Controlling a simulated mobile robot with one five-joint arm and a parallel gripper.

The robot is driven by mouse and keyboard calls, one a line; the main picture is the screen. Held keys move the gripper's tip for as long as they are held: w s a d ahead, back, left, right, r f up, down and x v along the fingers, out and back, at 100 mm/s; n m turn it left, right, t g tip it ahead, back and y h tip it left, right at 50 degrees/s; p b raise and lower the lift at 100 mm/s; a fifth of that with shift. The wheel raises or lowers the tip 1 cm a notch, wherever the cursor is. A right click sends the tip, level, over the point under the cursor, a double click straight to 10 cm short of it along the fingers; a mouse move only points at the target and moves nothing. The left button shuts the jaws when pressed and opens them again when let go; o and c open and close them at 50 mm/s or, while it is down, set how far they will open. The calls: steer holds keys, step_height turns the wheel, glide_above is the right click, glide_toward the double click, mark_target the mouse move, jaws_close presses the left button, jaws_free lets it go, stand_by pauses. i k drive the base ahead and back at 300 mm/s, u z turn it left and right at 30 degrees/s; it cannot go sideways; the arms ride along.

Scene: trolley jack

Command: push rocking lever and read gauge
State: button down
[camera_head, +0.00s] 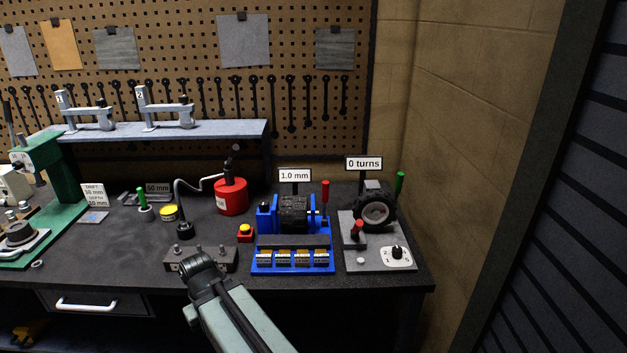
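Several upright levers show, and I cannot tell which is the rocking lever. One with a red grip (325,190) stands at the right of a blue device (292,240) under a sign reading "1.0 mm" (295,175). One with a green grip (399,182) stands behind a black wheel (376,208) under a sign reading "0 turns" (364,163). A short red handle (357,228) leans on the wheel's grey base. No dial gauge is clearly made out. My gripper (200,268) is at the front of the bench, left of the blue device; its fingers are not discernible.
A grey block with studs (222,262) lies partly behind my arm. The bench ends just right of the wheel's base.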

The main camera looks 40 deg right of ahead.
mark_target(325, 183)
steer(key=i, duration=0.95)
steer(key=z, duration=0.05)
